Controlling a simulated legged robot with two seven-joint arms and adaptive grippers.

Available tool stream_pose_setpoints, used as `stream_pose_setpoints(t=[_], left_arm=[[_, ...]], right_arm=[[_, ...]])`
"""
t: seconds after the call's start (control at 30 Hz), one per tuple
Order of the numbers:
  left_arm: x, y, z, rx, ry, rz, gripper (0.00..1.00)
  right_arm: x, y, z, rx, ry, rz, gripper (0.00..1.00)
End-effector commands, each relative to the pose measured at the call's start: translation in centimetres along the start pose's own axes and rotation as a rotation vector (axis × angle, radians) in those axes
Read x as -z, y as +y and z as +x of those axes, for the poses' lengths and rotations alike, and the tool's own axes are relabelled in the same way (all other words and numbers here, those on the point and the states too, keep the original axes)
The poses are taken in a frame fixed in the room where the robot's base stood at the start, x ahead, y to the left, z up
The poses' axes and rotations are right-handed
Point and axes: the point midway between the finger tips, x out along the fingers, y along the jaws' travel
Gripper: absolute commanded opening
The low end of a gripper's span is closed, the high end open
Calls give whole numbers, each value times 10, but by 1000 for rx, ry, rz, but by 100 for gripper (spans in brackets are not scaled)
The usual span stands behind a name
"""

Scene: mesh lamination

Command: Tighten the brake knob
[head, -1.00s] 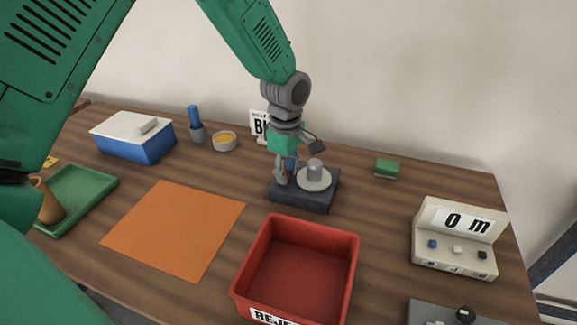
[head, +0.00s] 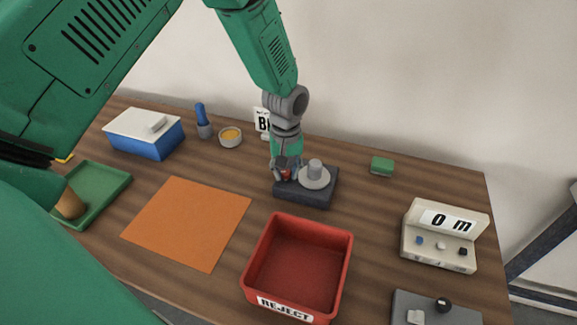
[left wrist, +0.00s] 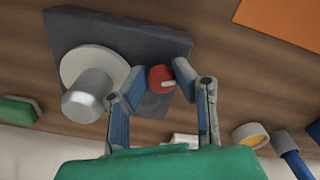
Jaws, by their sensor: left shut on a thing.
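The brake knob (left wrist: 161,78) is a small red cylinder with a pale mark, on a dark square base (left wrist: 175,40). It also shows as a red spot between my fingers in the head view (head: 286,174). On the same base (head: 312,198) stands a pale round disc with a grey metal cylinder (left wrist: 90,92), just right of my gripper in the head view (head: 315,167). My left gripper (head: 287,170) comes down from above with its two fingers on either side of the knob, shut on it. In the left wrist view the fingers (left wrist: 154,84) flank it. My right gripper is not in view.
A red reject bin (head: 300,228) stands in front of the base, with an orange sheet (head: 187,222) to its left. A display box (head: 443,250) reads "0 m" at right. A blue box (head: 145,145), green tray (head: 125,182) and green block (head: 382,165) stand around.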

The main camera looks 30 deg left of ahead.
Motion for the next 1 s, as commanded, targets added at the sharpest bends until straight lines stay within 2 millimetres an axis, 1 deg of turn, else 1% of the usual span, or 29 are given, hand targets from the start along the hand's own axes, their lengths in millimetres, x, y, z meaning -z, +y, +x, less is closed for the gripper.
stream_pose_setpoints(t=[0.03,0.3,0.5,0.7,1.0], left_arm=[[6,0,-4,-6,14,39,0],[6,0,-4,-4,15,260,0],[6,1,-3,-4,15,372,0],[6,2,-3,-4,16,438,0],[5,2,-3,-4,16,467,0]], right_arm=[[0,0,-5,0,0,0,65],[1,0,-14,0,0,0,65],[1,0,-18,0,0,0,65],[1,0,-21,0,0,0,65],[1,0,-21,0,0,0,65]])
